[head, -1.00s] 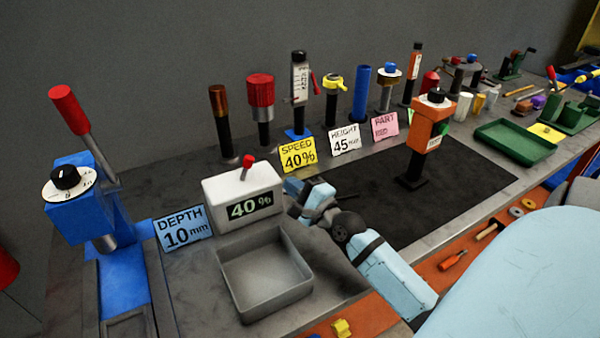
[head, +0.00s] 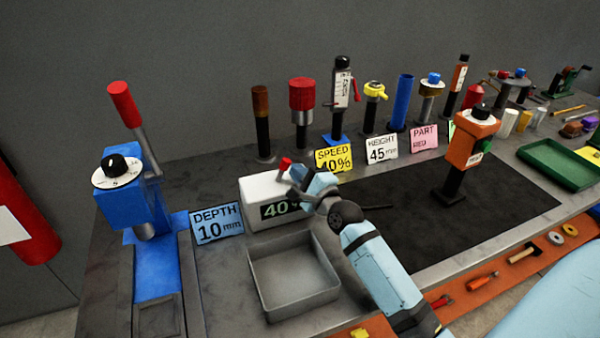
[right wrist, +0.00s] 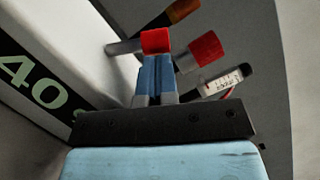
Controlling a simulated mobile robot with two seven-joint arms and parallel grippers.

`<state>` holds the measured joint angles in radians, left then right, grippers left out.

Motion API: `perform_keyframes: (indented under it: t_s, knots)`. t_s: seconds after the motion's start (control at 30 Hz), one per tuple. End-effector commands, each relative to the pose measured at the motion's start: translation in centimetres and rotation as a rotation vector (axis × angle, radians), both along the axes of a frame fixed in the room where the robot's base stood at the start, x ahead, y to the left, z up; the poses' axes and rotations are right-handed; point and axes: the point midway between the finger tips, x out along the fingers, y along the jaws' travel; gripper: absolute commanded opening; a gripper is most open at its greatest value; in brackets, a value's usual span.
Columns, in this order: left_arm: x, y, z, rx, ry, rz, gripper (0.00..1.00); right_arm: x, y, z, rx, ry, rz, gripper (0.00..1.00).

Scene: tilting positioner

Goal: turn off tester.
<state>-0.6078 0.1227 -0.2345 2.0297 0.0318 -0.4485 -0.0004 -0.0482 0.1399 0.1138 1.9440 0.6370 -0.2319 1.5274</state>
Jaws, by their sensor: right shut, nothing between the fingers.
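The tester is a white box (head: 258,190) with a dark display (head: 281,209) that reads 40; the end of the display is hidden by my arm. My right gripper (head: 298,176) is shut and empty at the tester's upper right, close beside the lever. In the right wrist view, the shut fingers (right wrist: 156,82) point at the red cap (right wrist: 156,42), just beyond their tips; I cannot tell whether they touch. My left gripper is not in view.
An empty grey tray (head: 335,283) stands in front of the tester. A blue press with a red-handled lever (head: 124,104) and a DEPTH card (head: 217,223) are to the left. SPEED (head: 333,158) and HEIGHT (head: 381,149) cards stand behind. An orange device (head: 470,140) stands on the dark mat.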

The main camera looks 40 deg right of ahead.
Motion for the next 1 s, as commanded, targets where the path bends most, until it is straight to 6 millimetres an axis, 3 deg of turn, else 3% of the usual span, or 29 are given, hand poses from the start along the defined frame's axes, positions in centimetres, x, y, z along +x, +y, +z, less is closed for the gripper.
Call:
perform_keyframes:
  t_s: [0.77, 1.0]
  knots:
    - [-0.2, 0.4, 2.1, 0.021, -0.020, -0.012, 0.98, 0.1, 0.5, 0.8, -0.126, 0.030, 0.000, 0.00]
    - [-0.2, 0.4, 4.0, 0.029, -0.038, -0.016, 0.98, 0.2, 0.9, 1.5, -0.208, 0.050, 0.001, 0.00]
